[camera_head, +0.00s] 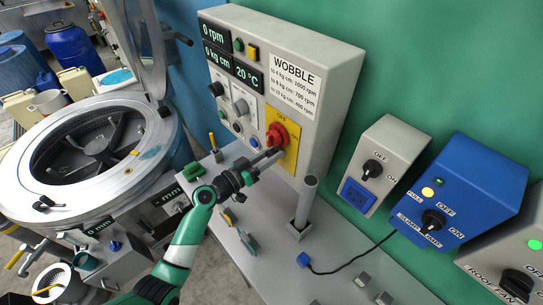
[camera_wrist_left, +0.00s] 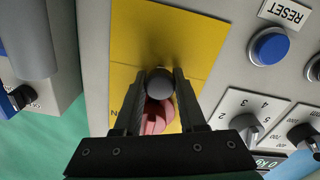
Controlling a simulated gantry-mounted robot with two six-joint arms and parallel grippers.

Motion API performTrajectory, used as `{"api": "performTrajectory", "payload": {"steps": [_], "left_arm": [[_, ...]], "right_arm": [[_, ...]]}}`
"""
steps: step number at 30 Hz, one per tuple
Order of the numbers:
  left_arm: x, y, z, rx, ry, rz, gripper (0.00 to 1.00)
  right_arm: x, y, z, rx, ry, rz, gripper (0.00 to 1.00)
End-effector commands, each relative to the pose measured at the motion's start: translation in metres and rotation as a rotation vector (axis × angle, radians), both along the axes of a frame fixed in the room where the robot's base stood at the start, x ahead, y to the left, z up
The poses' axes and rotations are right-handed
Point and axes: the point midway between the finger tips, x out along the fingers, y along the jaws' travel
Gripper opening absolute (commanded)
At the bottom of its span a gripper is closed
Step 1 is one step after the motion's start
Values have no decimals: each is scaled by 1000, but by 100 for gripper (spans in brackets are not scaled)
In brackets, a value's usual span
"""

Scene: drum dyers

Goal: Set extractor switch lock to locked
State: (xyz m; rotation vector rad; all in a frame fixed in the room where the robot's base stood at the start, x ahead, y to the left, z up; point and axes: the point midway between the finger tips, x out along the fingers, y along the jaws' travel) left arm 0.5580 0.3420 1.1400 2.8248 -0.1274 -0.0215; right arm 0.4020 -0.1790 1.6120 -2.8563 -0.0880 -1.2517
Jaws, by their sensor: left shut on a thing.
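The red rotary switch (camera_head: 277,135) is on a yellow plate (camera_head: 288,150), marked OFF at its top, on the grey control box. In the left wrist view, its pinkish-red handle (camera_wrist_left: 156,117) shows between my fingers, below a dark round piece (camera_wrist_left: 160,82). My left gripper (camera_head: 271,156) is at the lower part of the switch, its fingers pointing at the plate. In the wrist view the fingers (camera_wrist_left: 159,92) are closed in on both sides of the dark round piece. I cannot tell if this piece is the lock. My right gripper is out of view.
A grey post (camera_head: 304,205) stands on the bench just right of my left wrist. A blue RESET button (camera_wrist_left: 269,46) and grey dials (camera_wrist_left: 241,112) sit beside the plate. The open drum (camera_head: 90,145) is at the left. A grey switch box (camera_head: 376,165) and a blue box (camera_head: 455,190) are at the right.

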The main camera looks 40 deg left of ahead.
Motion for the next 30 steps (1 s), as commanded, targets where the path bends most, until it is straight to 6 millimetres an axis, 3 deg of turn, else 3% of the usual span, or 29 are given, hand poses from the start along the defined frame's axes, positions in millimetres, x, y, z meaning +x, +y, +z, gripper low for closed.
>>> {"api": "performTrajectory", "payload": {"steps": [1,9,10,14,24,30], "left_arm": [[0,0,10,2,-2,0,0],[0,0,12,-1,-7,0,0],[0,0,12,-1,-7,0,45],[0,0,11,0,-5,1,69],[-2,0,9,0,-2,1,70],[-32,3,9,0,-1,3,70]], "right_arm": [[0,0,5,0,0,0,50],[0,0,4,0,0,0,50],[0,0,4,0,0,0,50],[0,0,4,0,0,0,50],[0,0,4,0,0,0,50],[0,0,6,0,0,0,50]]}}
